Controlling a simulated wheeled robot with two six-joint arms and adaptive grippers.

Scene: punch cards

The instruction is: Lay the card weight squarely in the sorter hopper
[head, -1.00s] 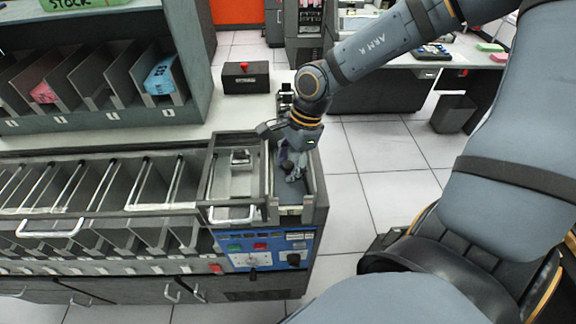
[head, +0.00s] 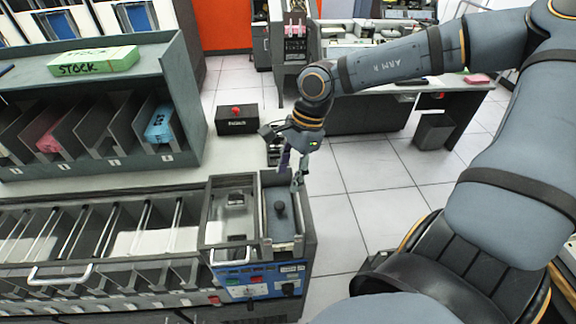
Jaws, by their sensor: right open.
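The card weight (head: 281,223) is a grey-blue plate with a dark upright knob. It lies in the sorter hopper (head: 310,226), the narrow dark-walled bay at the right end of the sorter. It looks roughly in line with the hopper walls, though I cannot tell whether it is fully flat or touching a wall. My right gripper (head: 291,170) is open and empty, above the hopper's far end and clear of the knob. Its fingers point down. My left gripper is not in view.
A clear-topped bay (head: 231,212) adjoins the hopper on its left, with the sorter pockets (head: 110,228) beyond. A blue control panel (head: 262,282) is on the front. A black box with a red knob (head: 236,120) stands behind. A card rack (head: 95,115) is at back left.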

